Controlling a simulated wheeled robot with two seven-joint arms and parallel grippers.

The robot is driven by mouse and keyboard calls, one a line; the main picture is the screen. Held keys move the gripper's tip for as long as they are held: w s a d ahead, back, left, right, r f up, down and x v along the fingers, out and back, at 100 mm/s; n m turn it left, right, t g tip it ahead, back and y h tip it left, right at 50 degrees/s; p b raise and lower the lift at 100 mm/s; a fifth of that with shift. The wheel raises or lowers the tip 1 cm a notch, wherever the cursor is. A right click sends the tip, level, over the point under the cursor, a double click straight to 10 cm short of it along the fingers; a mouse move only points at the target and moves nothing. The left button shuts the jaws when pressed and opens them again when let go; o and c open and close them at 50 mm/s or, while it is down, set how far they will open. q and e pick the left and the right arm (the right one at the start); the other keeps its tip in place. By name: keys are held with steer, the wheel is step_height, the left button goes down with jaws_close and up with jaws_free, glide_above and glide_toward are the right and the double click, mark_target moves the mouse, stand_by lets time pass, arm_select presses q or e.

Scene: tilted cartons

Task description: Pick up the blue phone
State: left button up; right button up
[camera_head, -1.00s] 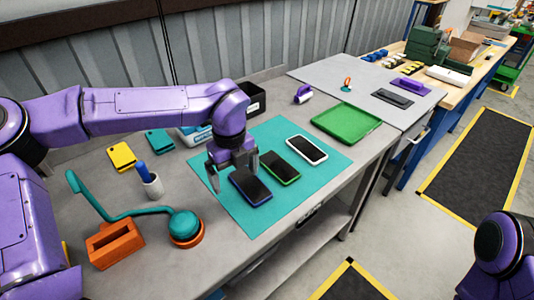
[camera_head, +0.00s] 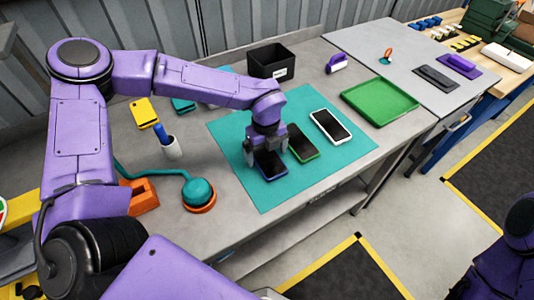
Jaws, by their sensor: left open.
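The blue phone (camera_head: 270,166) lies on the teal mat (camera_head: 262,196), leftmost of three phones in a row. It has a dark screen and a blue edge. My left gripper (camera_head: 267,157) is open, pointing down over the phone's far end, with its fingers at either side. The gripper hides that far end, and I cannot tell whether the fingers touch it. A green phone (camera_head: 303,143) lies just to the right, close to the gripper. A white phone (camera_head: 331,126) lies further right. My right gripper is out of view.
A green tray (camera_head: 380,101) stands right of the mat, a black bin (camera_head: 271,62) behind it. The mat's front part is clear.

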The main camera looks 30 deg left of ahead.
arm_select(q)
steer(key=shift+f, duration=0.2)
steer(key=shift+c, duration=0.3)
steer(key=c, duration=1)
steer(key=shift+c, duration=0.4)
steer(key=shift+r, duration=0.1)
